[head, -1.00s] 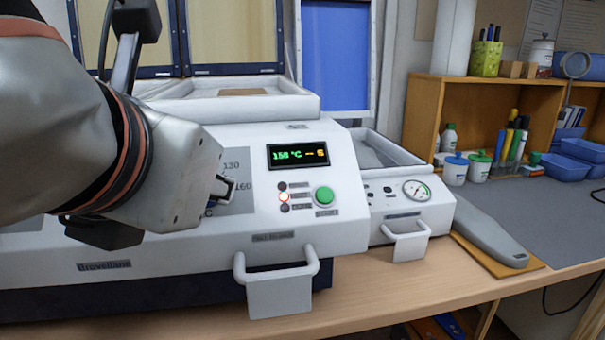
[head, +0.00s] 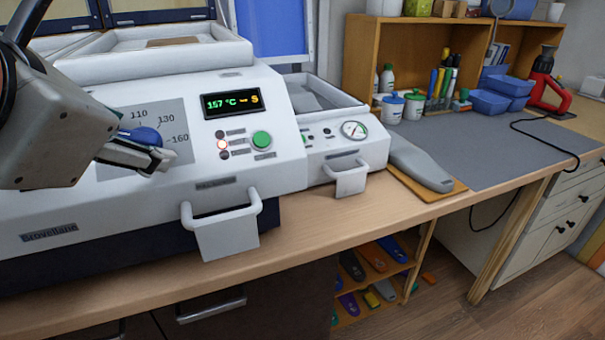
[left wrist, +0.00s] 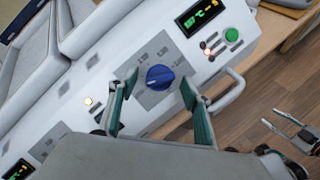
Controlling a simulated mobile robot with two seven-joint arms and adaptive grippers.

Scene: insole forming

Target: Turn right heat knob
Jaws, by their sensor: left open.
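The blue right heat knob (head: 147,137) is on a grey dial plate on the white machine's front, with numbers such as 110, 130 and 160 around it. In the left wrist view the knob (left wrist: 160,77) sits between the fingers of my left gripper (left wrist: 161,83), which is open with a gap on both sides. In the head view my left gripper (head: 140,158) is in front of the knob's lower part and partly hides it. My right gripper (left wrist: 272,117) shows at the right of the left wrist view, empty, with its fingers apart above the floor.
A lit display (head: 231,103) and a green button (head: 262,141) are right of the knob. A white drawer handle (head: 222,220) juts out below. A smaller unit with a gauge (head: 354,130) stands to the right. The grey mat (head: 470,145) is mostly clear.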

